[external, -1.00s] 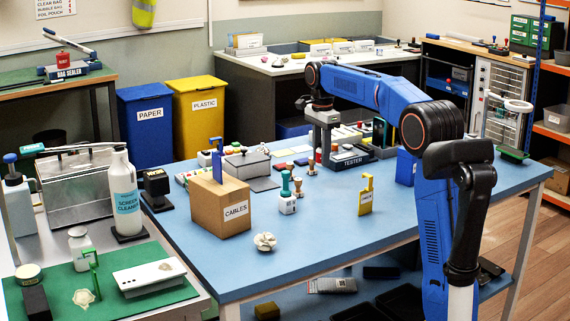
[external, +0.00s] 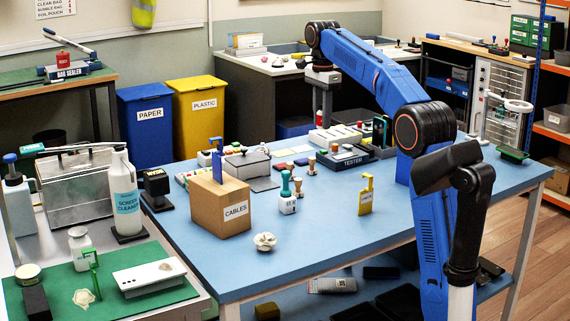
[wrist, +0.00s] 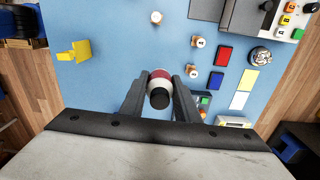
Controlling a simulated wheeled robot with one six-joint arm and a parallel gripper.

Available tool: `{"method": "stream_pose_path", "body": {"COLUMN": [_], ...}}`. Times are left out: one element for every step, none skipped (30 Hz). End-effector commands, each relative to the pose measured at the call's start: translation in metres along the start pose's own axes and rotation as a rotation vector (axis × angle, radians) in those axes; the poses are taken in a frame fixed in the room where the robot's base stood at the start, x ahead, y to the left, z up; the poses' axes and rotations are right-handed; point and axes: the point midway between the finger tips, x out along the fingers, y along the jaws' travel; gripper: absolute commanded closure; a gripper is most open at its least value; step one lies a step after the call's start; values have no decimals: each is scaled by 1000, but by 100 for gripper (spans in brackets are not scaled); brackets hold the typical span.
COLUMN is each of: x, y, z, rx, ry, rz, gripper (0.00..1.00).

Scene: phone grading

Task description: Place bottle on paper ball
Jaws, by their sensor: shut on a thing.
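My gripper (external: 322,92) is shut on a small red and white bottle with a dark cap. The bottle shows between the two fingers in the wrist view (wrist: 159,76). In the external view it hangs upright below the gripper (external: 317,102), in the air above the back part of the blue table, partly hidden by the fingers. The paper ball (external: 264,241), a crumpled whitish lump, lies on the blue table near its front edge, right of the screen cleaner and in front of the cables box. My gripper is well behind and above it. I cannot make the ball out in the wrist view.
The cardboard cables box (external: 221,205) stands behind the ball. The tester (external: 352,158) is at the back. The blue table (external: 320,260) is clear around the ball.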

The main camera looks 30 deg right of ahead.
Motion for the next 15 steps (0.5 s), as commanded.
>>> {"method": "stream_pose_path", "body": {"x": [-6, -8, -7, -7, -7, -7, -7, -7, -8, -8, -8, -9, -9, -9, -9], "y": [0, 0, 3, 4, 5, 7, 8, 9, 11, 13, 14, 17, 18, 20, 23], "z": [0, 2, 8, 12, 15, 21, 25, 28, 34, 38, 42, 48, 53, 57, 64], "rx": [0, -2, -12, -18, -23, -31, -37, -42, -50, -57, -63, -73, -80, -87, -98], "ry": [0, 0, 0, 0, 0, 0, 0, 0, 0, 0, 0, 0, 0, 1, 1], "rz": [-1, -2, -1, 0, 0, 1, 1, 1, 0, 0, -1, -1, 0, 0, 0], "gripper": [93, 93, 93, 93, 93, 93, 93, 93, 93, 93, 93, 93, 93, 93, 93]}}
